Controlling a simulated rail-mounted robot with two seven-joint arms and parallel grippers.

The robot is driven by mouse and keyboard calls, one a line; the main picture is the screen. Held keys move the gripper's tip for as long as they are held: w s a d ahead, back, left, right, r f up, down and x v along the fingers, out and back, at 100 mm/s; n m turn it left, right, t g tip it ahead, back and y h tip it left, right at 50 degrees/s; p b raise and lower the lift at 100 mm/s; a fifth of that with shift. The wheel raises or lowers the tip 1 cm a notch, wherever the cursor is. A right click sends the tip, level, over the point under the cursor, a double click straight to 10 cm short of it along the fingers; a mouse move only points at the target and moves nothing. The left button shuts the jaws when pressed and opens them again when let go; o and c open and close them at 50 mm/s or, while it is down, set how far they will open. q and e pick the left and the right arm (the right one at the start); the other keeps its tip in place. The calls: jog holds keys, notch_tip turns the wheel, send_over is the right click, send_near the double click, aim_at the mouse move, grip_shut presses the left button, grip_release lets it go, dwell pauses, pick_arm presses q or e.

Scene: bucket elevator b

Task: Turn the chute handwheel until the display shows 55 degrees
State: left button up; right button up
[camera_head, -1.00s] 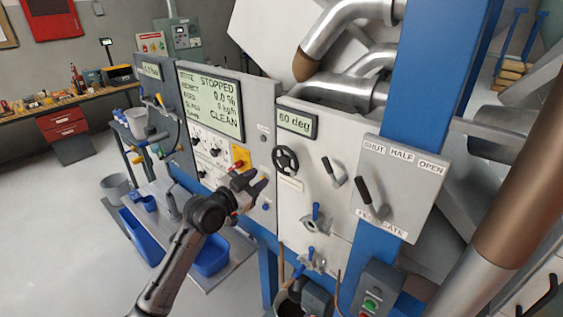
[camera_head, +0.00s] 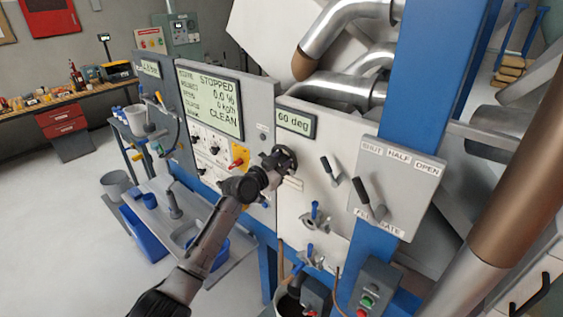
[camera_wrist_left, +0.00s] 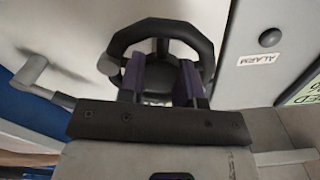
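The chute display (camera_head: 296,123) reads 60 deg. The dark chute handwheel (camera_head: 288,153) sits on the light panel below it, partly hidden by my left gripper (camera_head: 273,167). In the left wrist view the wheel's black rim (camera_wrist_left: 160,27) arches beyond the fingers, and its knob shows at the left. My left gripper (camera_wrist_left: 163,80) has its two purple fingers apart, one on each side of the wheel's hub area. The fingers overlap the wheel in this view; I cannot tell whether they touch it. My right gripper is not in view.
Right of the wheel are a small lever (camera_head: 330,172) and the feed gate box (camera_head: 400,190) with its black-handled lever. Blue-handled valves (camera_head: 315,217) sit below. The large display (camera_head: 210,102) reads STOPPED. A blue post (camera_head: 425,90) stands at the right.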

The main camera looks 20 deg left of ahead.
pick_arm(q)
grip_shut()
dwell(0.3)
jog(key=shift+n, duration=0.3)
